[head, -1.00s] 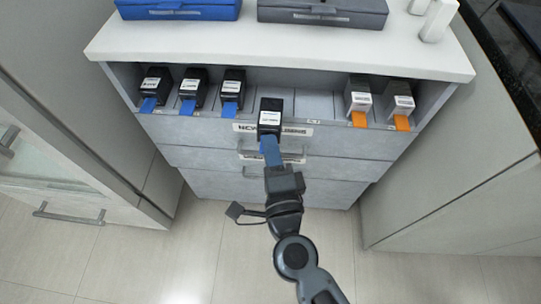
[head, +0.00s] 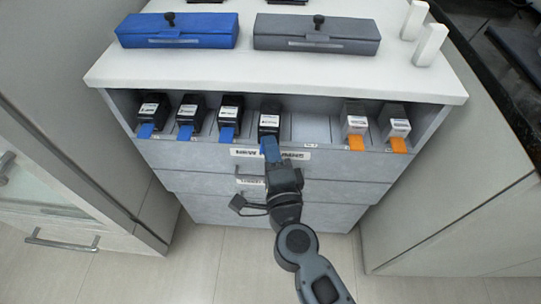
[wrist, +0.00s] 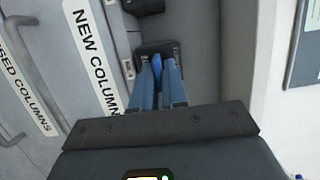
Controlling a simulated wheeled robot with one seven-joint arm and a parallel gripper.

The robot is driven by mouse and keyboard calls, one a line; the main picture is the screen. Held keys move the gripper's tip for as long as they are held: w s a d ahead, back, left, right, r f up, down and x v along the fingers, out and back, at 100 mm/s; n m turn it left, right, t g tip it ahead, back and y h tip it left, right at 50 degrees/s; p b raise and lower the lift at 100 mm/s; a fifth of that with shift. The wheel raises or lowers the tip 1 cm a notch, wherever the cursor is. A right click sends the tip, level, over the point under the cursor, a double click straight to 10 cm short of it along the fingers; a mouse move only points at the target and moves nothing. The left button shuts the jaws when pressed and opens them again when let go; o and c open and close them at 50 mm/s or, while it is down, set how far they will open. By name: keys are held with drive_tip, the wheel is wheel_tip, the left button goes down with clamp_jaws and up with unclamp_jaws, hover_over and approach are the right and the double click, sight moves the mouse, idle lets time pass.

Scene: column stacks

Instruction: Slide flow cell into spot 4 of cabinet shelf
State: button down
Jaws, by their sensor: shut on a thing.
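The flow cell is a black box with a white label and a blue tab (head: 269,122). In the head view it stands in the cabinet shelf (head: 310,130), in the fourth place from the left. My gripper (head: 271,150) is shut on its blue tab at the shelf's front edge. The wrist view shows my gripper's blue fingers (wrist: 158,85) closed around the tab, with the dark body of the flow cell (wrist: 158,47) beyond them. The flow cell's far end is hidden in the shelf.
Several black cells with blue tabs (head: 190,115) stand to the left. Two grey cells with orange tabs (head: 354,122) stand to the right. An empty place (head: 311,129) lies between. Blue (head: 178,31) and grey (head: 316,34) cases lie on the cabinet top.

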drive_tip(key=shift+w, duration=1.05)
drive_tip(key=shift+s+f+b, duration=0.1)
drive_tip(key=shift+f+b, duration=0.2)
drive_tip(key=c, duration=1.1)
unclamp_jaws()
drive_tip(key=shift+f, duration=0.1)
drive_tip(key=v, duration=0.7)
drive_tip(key=shift+s, duration=0.4)
drive_tip(key=shift+d, duration=0.1)
